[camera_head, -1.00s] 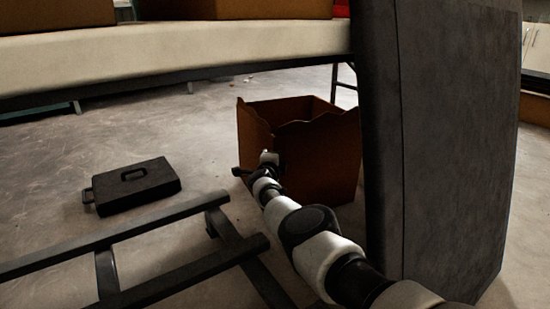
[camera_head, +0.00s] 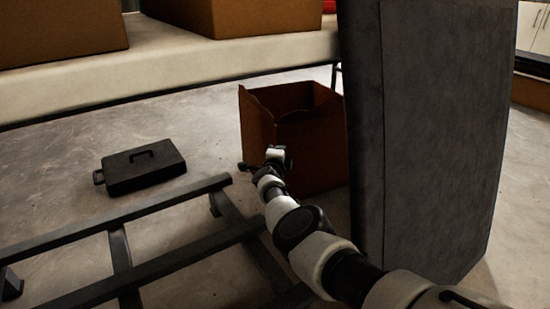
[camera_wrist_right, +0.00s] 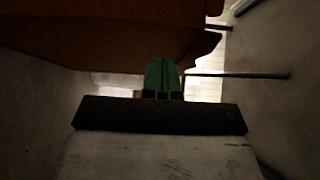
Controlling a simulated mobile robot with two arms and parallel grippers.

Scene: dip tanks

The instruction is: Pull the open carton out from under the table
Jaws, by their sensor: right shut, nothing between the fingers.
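The open brown carton (camera_head: 305,140) stands upright on the floor, beyond the near table edge, with its torn-looking rim facing up. Its right side is partly hidden by the grey pillar. My right arm reaches from the lower right to the carton's near left side. The right gripper (camera_head: 250,166) is small and dark there, with its fingertips hidden. In the right wrist view its green fingers (camera_wrist_right: 162,70) are together and empty, beneath the brown carton wall (camera_wrist_right: 110,35). I cannot tell whether they touch it. My left gripper is out of view.
A pale table (camera_head: 180,55) with brown boxes (camera_head: 60,32) spans the top. A grey pillar (camera_head: 425,140) stands close on the right. A black case (camera_head: 143,170) and a dark metal frame (camera_head: 160,212) lie left of my arm. Floor between case and carton is clear.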

